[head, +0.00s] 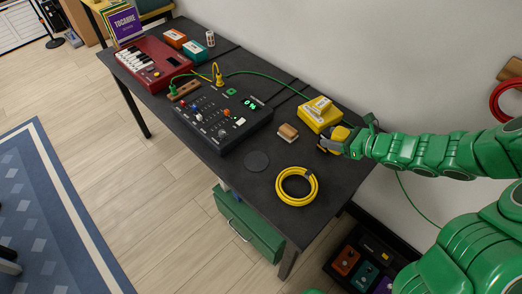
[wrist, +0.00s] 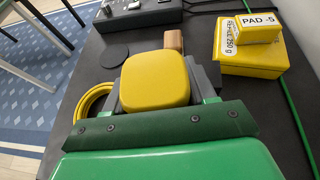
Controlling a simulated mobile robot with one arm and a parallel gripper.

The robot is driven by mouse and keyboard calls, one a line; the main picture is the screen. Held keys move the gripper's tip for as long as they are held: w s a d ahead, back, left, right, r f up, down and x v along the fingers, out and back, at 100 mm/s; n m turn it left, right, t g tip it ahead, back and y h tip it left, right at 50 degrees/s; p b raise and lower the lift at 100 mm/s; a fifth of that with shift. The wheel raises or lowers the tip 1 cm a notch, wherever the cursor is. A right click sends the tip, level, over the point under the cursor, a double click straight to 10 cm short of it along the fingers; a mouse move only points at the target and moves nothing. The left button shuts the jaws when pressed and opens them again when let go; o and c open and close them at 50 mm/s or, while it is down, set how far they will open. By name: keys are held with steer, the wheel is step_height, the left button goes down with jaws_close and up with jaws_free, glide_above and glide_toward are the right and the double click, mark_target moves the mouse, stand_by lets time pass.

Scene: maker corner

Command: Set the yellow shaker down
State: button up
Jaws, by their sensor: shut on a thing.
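The yellow shaker (wrist: 156,79) is a rounded yellow block held between the jaws of my gripper (head: 334,141). In the wrist view it fills the space between the grey fingers. In the head view the shaker (head: 341,133) is partly covered by the gripper. It is over the right part of the black table (head: 240,176), in front of a yellow box. I cannot tell whether its underside touches the table.
A yellow box with a smaller labelled one on top (head: 318,114) stands just behind the gripper. A small wooden block (head: 288,132), a yellow cable coil (head: 283,197) and a dark round pad (head: 256,161) lie nearby. A black mixer (head: 221,118) stands to the left.

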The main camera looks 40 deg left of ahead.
steer(key=s+a+r+n+g, duration=0.1)
steer(key=s+a, duration=0.3)
steer(key=s, duration=0.3)
steer(key=s+a+r+n+g+h, duration=0.1)
steer(key=s+a, duration=0.2)
steer(key=s, duration=0.4)
steer(key=s+a+r+n+g, duration=0.1)
steer(key=s+a, duration=0.3)
steer(key=s, duration=0.3)
steer(key=shift+w+a+f, duration=1.15)
steer(key=shift+a+f, duration=0.45)
steer(key=shift+a, duration=0.35)
steer(key=shift+w+a+f, duration=1.1)
steer(key=shift+a+f, duration=0.55)
steer(key=shift+a, duration=0.3)
steer(key=shift+w+a+f, duration=1.15)
steer(key=shift+a+f, duration=0.45)
steer(key=shift+a, duration=0.35)
steer(key=shift+f, duration=1.45)
steer(key=shift+s+f+g, duration=0.1)
steer(key=shift+g, duration=0.2)
steer(key=o, duration=1.1)
steer(key=shift+v, duration=6.1)
